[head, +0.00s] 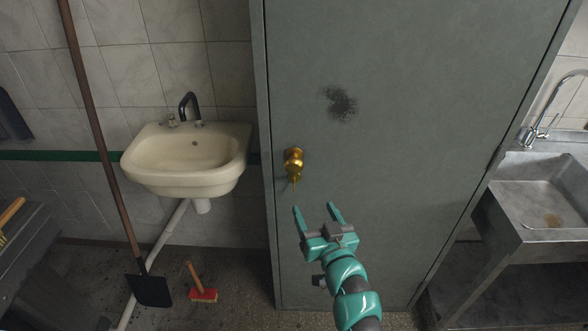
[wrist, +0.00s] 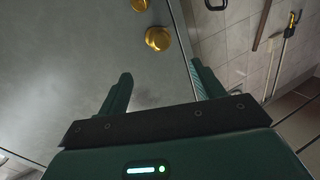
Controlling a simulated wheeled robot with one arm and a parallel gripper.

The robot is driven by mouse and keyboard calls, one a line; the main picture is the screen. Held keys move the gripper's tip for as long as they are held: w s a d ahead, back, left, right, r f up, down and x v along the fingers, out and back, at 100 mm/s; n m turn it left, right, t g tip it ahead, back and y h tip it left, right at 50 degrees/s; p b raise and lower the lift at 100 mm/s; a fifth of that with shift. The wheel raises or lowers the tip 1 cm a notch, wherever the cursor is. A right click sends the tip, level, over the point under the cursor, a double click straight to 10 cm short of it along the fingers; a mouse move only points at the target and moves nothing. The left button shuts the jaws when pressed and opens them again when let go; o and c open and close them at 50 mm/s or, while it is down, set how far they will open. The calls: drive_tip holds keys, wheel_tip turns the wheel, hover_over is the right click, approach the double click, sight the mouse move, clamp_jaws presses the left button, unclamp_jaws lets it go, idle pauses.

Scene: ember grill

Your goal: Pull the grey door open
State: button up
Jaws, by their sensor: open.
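The grey door (head: 400,150) is closed in its frame and fills the middle of the head view. A dark smudge marks its upper part. A round brass knob (head: 293,160) sits near the door's left edge, with something small and brass hanging just below it. My gripper (head: 315,208) is open and empty, below and slightly right of the knob, apart from it. In the wrist view the knob (wrist: 158,38) lies beyond the fingertips, between their lines, and the door surface (wrist: 60,60) fills the left side. The open fingers (wrist: 160,78) hold nothing.
A cream washbasin (head: 190,160) hangs on the tiled wall left of the door. A long-handled shovel (head: 150,289) leans there, and a red brush (head: 203,294) stands on the floor. A metal sink (head: 545,190) is at the right. Some floor before the basin is clear.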

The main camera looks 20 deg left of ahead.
sight(295, 170)
drive_tip(key=p+x, duration=0.5)
drive_tip(key=x, duration=1.2)
drive_tip(key=shift+w, duration=0.15)
drive_tip(key=shift+f, duration=0.1)
drive_tip(key=c, duration=1.4)
